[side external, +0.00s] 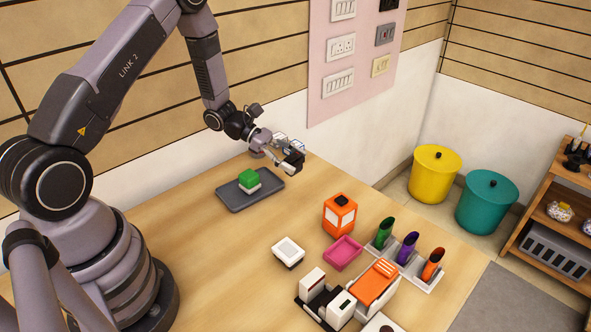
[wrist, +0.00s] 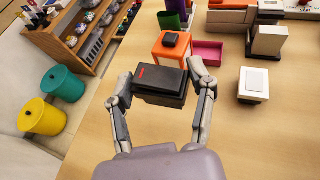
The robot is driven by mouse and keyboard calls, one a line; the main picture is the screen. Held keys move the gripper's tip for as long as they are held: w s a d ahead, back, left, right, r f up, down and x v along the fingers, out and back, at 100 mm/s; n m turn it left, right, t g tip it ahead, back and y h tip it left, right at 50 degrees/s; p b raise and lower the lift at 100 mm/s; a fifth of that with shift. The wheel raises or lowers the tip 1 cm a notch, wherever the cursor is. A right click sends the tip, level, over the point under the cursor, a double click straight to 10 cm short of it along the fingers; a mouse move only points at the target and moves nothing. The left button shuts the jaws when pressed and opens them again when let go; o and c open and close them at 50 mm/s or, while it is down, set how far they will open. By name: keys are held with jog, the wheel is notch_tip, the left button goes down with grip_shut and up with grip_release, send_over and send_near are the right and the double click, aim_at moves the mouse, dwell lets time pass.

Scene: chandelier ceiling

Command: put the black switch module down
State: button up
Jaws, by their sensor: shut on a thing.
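The black switch module (wrist: 160,82) is a dark block with a small red mark on top. In the wrist view my gripper (wrist: 161,78) has one finger on each side of it and is shut on it. In the side view my gripper (side external: 286,150) is near the table's back edge, to the right of the grey tray, and appears to be above the table (side external: 215,265). The module is small and partly hidden by the fingers there, and the exact gap beneath it cannot be told.
The grey tray (side external: 233,203) holds a green and white block (side external: 249,181). An orange lantern-like box (side external: 340,214), a pink tray (side external: 343,252), a white switch (side external: 288,251) and a holder with coloured scoops (side external: 408,262) stand toward the right. The table's left-middle is clear.

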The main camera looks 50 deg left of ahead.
jog(key=shift+x, duration=1.2)
jog(key=w+f, duration=0.3)
jog(key=w, duration=0.1)
jog(key=w+d+f, duration=0.1)
jog(key=w+f, duration=0.2)
jog(key=w, duration=0.1)
jog(key=w+f, duration=0.2)
jog(key=w, duration=0.2)
jog(key=shift+d+f, duration=0.2)
jog(key=shift+f, duration=0.2)
jog(key=shift+w+f, duration=0.2)
jog(key=shift+f, duration=1.45)
jog(key=o, duration=1.1)
jog(key=shift+f, duration=0.15)
jog(key=shift+c, duration=0.2)
